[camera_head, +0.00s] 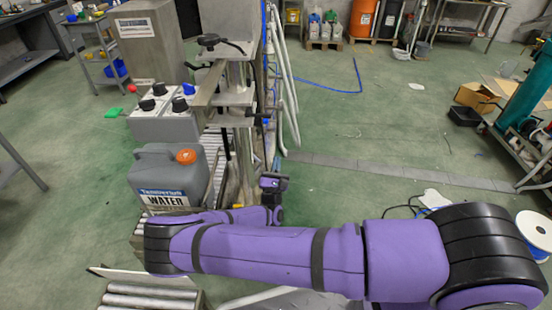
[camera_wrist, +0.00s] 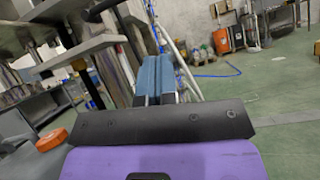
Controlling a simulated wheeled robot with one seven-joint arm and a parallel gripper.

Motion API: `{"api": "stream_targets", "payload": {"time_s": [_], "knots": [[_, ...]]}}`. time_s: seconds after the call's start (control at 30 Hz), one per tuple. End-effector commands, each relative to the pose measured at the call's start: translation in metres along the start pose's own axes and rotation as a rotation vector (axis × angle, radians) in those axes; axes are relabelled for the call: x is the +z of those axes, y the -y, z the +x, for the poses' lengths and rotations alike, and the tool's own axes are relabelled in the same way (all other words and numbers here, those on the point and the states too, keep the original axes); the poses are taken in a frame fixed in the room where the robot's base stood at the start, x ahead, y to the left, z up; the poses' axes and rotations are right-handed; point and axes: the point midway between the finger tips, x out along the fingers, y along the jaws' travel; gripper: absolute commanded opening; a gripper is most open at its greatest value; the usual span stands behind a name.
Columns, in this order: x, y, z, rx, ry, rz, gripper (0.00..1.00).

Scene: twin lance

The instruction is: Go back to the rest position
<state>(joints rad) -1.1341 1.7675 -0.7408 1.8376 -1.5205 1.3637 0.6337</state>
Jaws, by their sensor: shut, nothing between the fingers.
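My purple arm stretches across the lower part of the head view and folds back toward the machine frame. My gripper (camera_wrist: 165,78) shows in the wrist view as two blue-grey fingers side by side, shut with nothing between them. In the head view the wrist end is beside the frame's foot, and the fingertips are hard to make out. A grey water jug (camera_head: 170,178) with an orange cap (camera_head: 186,156) stands upright to the left of my wrist, apart from the gripper. The cap also shows at the lower left of the wrist view (camera_wrist: 52,139).
The metal machine frame (camera_head: 236,105) rises close to my wrist. A control box with knobs (camera_head: 163,125) is behind the jug. Rollers (camera_head: 150,298) lie at the lower left. A white spool (camera_head: 536,231) is at the right edge. Green floor (camera_head: 400,130) is open at centre right.

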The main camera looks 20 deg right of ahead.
Motion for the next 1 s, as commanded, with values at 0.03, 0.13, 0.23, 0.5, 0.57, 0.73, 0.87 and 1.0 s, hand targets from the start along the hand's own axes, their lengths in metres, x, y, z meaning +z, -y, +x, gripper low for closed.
{"api": "stream_targets", "payload": {"time_s": [0.03,0.13,0.23,0.5,0.57,0.73,0.87,1.0], "knots": [[0.000,0.000,0.000,0.000,0.000,0.000,0.00],[0.000,0.000,0.000,0.000,0.000,0.000,0.00],[0.000,0.000,0.000,0.000,0.000,0.000,0.00],[0.004,0.002,0.004,-0.032,0.003,0.004,0.00],[0.010,0.004,0.009,-0.075,0.007,0.010,0.00],[0.037,0.018,0.029,-0.283,0.024,0.038,0.00],[0.061,0.032,0.043,-0.462,0.033,0.065,0.00],[0.087,0.045,0.056,-0.650,0.038,0.097,0.00]]}}
